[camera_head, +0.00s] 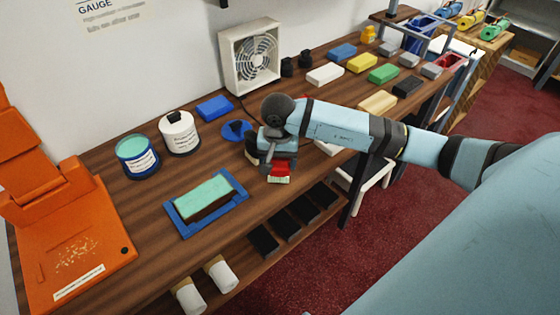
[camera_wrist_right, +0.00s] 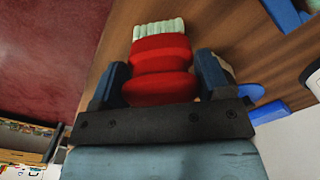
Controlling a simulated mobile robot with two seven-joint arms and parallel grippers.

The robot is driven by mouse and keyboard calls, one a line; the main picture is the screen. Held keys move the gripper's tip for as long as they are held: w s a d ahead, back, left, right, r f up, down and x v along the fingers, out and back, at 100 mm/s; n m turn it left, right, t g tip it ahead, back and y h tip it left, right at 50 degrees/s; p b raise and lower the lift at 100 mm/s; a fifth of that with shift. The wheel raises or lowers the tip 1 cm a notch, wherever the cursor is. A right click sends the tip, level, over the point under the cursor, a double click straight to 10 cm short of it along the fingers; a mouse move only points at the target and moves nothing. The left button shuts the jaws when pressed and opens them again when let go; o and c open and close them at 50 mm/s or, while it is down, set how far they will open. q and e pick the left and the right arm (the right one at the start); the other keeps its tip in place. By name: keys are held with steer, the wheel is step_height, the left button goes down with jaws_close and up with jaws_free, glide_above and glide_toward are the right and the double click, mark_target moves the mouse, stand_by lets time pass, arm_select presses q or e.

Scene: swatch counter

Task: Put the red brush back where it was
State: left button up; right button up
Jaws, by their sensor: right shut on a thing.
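The red brush (camera_head: 281,166) is between the fingers of my right gripper (camera_head: 266,154), near the counter's front edge in the head view. Its pale bristles face the front edge. In the right wrist view the red brush (camera_wrist_right: 162,55) shows its rounded red body, with dark fingers on both sides and pale green-white bristles at the far end. My right gripper (camera_wrist_right: 160,84) is shut on it. Whether the bristles touch the wood I cannot tell. My left gripper is not in view.
The wooden counter (camera_head: 150,213) holds a blue tray (camera_head: 171,217) with a teal-topped block, a teal paint can (camera_head: 137,157), a white can (camera_head: 179,133), a blue block (camera_head: 214,107) and a blue round piece (camera_head: 236,129). An orange machine (camera_head: 85,240) stands left, a fan (camera_head: 251,57) behind.

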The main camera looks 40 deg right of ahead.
steer(key=shift+w+f, duration=0.1)
steer(key=shift+f, duration=0.55)
steer(key=shift+w+d, duration=0.1)
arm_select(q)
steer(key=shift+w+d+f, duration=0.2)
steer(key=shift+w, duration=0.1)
arm_select(e)
steer(key=shift+r, duration=0.1)
steer(key=o, duration=0.9)
steer(key=shift+f, duration=0.2)
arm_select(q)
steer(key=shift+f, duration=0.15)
